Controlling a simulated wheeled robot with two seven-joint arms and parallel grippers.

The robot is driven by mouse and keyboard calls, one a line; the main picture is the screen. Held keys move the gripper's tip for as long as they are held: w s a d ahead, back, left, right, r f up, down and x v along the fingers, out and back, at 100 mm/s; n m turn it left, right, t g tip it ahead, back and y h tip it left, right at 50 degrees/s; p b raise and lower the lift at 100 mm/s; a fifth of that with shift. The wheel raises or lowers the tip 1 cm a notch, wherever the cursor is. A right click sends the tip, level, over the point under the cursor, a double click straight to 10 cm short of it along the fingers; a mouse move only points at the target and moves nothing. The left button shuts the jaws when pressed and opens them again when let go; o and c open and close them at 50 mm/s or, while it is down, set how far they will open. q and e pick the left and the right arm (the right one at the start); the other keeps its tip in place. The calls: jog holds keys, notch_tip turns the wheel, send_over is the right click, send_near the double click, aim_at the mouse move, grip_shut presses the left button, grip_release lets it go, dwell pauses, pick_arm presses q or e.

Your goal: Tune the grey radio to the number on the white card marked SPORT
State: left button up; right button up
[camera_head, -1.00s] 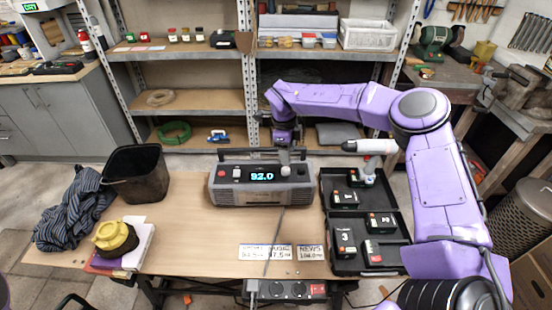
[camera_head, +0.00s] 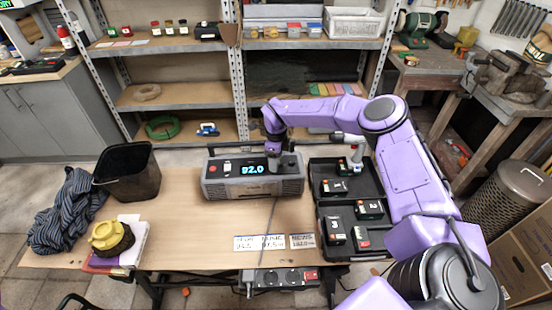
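The grey radio (camera_head: 250,187) stands on the wooden table, and its lit display (camera_head: 252,169) reads 92.0. My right gripper (camera_head: 283,162) is low over the radio's top right end, pointing down at the knob area. The knob is hidden or too small to make out, and I cannot tell whether the fingers touch it or are open. White cards lie in front of the radio: the left one (camera_head: 247,243) seems to be SPORT, beside MUSIC (camera_head: 274,242) and NEWS (camera_head: 302,241). Their small writing is blurred. My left gripper is out of view.
A black bin (camera_head: 128,173), striped cloth (camera_head: 66,210) and yellow-topped object (camera_head: 112,237) are at the table's left. An open black tool case (camera_head: 345,207) with a drill (camera_head: 352,155) is right of the radio. A power strip (camera_head: 285,279) hangs at the front edge. The table's left middle is clear.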

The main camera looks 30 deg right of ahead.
jog(key=c, duration=0.9)
jog(key=shift+o, duration=0.2)
jog(key=shift+f, duration=0.1)
jog(key=shift+w+f+m+b, duration=0.15)
jog(key=shift+m+b, duration=0.55)
jog(key=shift+b, duration=0.4)
jog(key=m+b, duration=0.3)
jog(key=shift+b, duration=0.3)
jog(key=m+b, duration=0.2)
jog(key=m, duration=0.1)
jog(key=shift+b, duration=0.3)
jog(key=shift+m+b, duration=0.7)
jog(key=shift+m, duration=0.5)
jog(key=shift+r, duration=0.2)
